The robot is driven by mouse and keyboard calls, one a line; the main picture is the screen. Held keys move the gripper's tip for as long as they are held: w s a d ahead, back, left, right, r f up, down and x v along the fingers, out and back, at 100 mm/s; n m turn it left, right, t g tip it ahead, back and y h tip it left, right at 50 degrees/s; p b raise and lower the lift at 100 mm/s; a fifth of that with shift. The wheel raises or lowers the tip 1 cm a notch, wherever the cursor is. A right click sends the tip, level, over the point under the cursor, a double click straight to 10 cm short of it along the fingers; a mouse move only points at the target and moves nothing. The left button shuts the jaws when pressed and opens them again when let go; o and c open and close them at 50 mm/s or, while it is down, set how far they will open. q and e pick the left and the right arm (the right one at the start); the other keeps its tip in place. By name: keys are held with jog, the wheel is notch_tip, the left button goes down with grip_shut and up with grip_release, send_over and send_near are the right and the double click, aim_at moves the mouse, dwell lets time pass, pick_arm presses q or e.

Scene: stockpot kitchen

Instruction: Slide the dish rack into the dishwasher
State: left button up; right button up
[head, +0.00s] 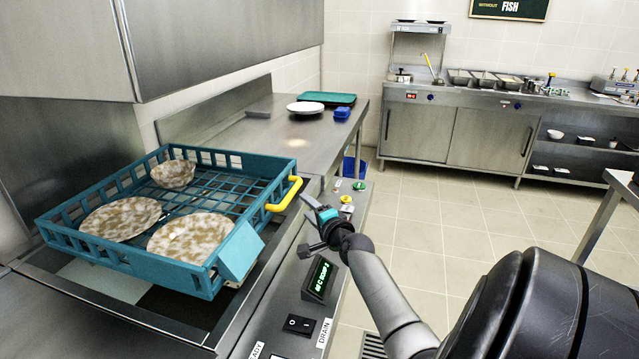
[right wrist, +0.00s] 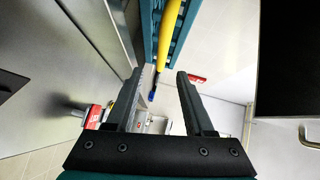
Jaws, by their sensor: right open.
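The teal dish rack (head: 105,256) sits at the left, holding a bowl and two brown-patterned plates. A yellow handle (head: 284,194) is on its right side; the handle also shows at the top of the right wrist view (right wrist: 170,25). The rack rests over the steel machine with the control panel, seemingly the dishwasher (head: 292,245); a raised steel hood (head: 220,40) is above. My right gripper (head: 316,222) is open and empty, right of the handle and apart from it. In the right wrist view, the handle lies ahead of the open fingers (right wrist: 159,80). My left gripper is not seen.
A steel counter (head: 305,135) runs behind the rack with a teal tray (head: 327,98), white plates (head: 305,108) and a blue item (head: 342,113). The panel has a green display (head: 320,277) and a drain switch (head: 299,324).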

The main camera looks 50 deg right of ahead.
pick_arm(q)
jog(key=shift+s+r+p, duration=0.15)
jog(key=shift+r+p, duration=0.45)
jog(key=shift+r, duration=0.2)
pick_arm(e)
jog(key=shift+v, duration=2.5)
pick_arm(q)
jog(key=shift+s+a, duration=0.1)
pick_arm(e)
jog(key=shift+s+d, duration=0.1)
jog(key=shift+s, duration=0.1)
